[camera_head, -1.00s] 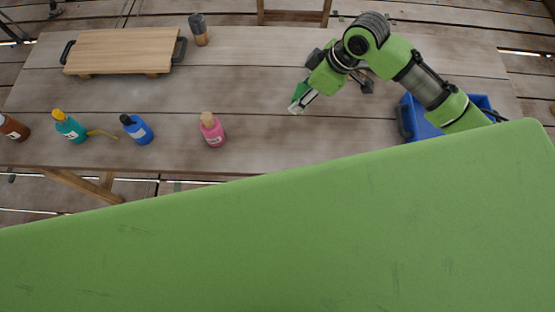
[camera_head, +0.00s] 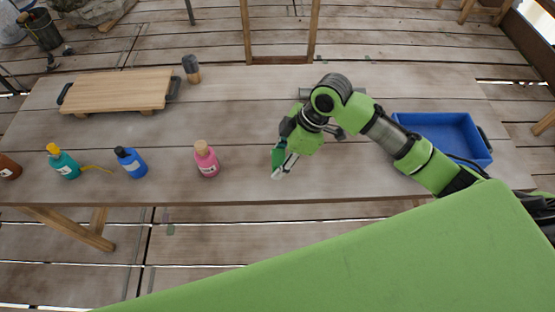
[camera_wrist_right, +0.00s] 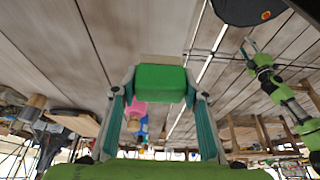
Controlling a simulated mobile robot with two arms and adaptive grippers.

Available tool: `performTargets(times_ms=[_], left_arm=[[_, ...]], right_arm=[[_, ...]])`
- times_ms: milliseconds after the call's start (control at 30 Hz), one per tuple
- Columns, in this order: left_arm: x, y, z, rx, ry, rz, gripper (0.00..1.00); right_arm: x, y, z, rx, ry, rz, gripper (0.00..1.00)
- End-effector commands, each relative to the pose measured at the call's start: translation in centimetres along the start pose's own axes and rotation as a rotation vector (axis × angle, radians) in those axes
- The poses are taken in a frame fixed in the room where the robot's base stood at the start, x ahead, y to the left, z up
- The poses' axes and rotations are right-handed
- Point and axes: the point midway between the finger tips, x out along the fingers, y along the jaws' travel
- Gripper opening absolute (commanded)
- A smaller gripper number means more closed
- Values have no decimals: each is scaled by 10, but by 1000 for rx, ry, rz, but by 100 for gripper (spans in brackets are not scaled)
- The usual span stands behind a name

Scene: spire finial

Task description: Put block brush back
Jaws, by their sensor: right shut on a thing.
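The block brush (camera_wrist_right: 160,82) shows in the right wrist view as a green block with a pale, beige strip along its far edge. My right gripper (camera_wrist_right: 161,92) is shut on it, one finger at each side. In the head view my right gripper (camera_head: 281,163) points down and left over the front middle of the table, right of the pink bottle (camera_head: 206,160). The brush is small and partly hidden by the fingers there. My left gripper (camera_wrist_right: 248,46) shows small at the right of the wrist view, and its fingers are too small to judge.
The wooden table (camera_head: 250,105) has a blue tray (camera_head: 400,120) at right and a wooden board with dark handles (camera_head: 118,90) at back left. A blue bottle (camera_head: 131,162), teal bottle (camera_head: 63,162) and brown bottle (camera_head: 8,168) stand along the front left. A dark-topped pot (camera_head: 191,70) stands behind.

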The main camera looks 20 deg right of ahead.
Motion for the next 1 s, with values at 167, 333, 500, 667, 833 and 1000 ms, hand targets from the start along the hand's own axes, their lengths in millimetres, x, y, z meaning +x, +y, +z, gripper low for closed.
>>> performTargets(times_ms=[167, 333, 500, 667, 833, 1000], left_arm=[[-8, 0, 2, 0, -5, 0, 40], [-10, 0, 4, 0, -8, 0, 40], [-12, -1, 4, 1, -9, -1, 40], [-24, -2, 4, 1, -10, -2, 40], [-27, -3, 4, 2, -11, -3, 40], [-26, -3, 5, 2, -11, -3, 40]], right_arm=[[29, 27, 10, 5, -1, -3, 21], [46, 43, 16, 1, 2, -1, 21], [54, 49, 20, 1, 0, -1, 21], [72, 50, 27, 4, -3, -4, 21], [85, 51, 32, 1, 0, -1, 21], [86, 52, 33, 0, 0, 0, 21]])
